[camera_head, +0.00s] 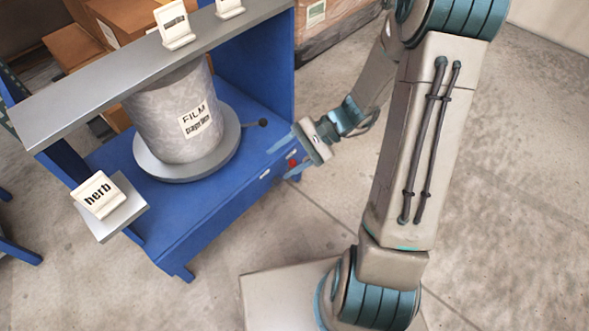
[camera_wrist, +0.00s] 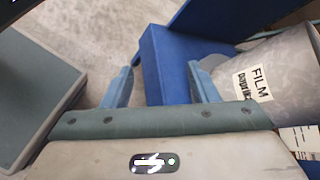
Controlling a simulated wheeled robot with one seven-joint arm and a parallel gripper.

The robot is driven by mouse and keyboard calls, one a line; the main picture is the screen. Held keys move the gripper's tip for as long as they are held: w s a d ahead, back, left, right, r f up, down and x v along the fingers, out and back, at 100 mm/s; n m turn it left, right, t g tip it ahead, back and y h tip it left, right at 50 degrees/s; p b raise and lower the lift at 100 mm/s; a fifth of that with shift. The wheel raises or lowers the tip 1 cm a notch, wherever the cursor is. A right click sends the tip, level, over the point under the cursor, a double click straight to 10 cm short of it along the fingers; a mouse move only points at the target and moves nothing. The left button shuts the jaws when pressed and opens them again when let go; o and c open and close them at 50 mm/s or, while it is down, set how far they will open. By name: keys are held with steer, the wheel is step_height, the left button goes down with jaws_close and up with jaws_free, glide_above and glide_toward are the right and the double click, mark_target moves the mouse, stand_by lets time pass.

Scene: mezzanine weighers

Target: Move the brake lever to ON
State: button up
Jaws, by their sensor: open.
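The brake lever (camera_head: 262,123) is a short dark rod with a black ball knob. In the head view it sticks out to the right from the edge of the round grey turntable (camera_head: 168,172) on the blue stand. My gripper (camera_head: 277,163) is open and empty, its blue fingers spread in front of the stand's right front face. The upper finger is just below and right of the knob, apart from it as far as I can tell. In the wrist view my gripper (camera_wrist: 160,68) has the blue stand (camera_wrist: 165,65) beyond its fingers. I cannot make out the lever there.
A grey roll labelled FILM (camera_head: 170,112) stands on the turntable under a grey shelf (camera_head: 90,82). A red button (camera_head: 292,162) and small white labels sit on the stand's front. A herb sign (camera_head: 98,195) is at left, cardboard boxes (camera_head: 78,48) behind.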

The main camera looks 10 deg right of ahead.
steer(key=w+d+f+m+t+h+b, duration=0.2)
steer(key=w+d+f+m+t+b, duration=0.45)
steer(key=f, duration=0.75)
steer(key=w+d+f+m+t+h+b, duration=0.1)
steer(key=w+f+m+t+h+b, duration=0.15)
steer(key=f+m+t, duration=0.65)
steer(key=w+d+f+m+t+h+b, duration=0.3)
steer(key=f+m+b, duration=0.45)
steer(key=f, duration=1.05)
steer(key=w+a+m+y+b, duration=0.1)
steer(key=w+a+b, duration=0.1)
steer(key=w, duration=1)
steer(key=shift+w+a+r, duration=0.3)
steer(key=shift+w+a, duration=0.05)
steer(key=shift+a, duration=0.1)
steer(key=shift+y, duration=0.25)
steer(key=shift+c, duration=0.3)
jaws_close()
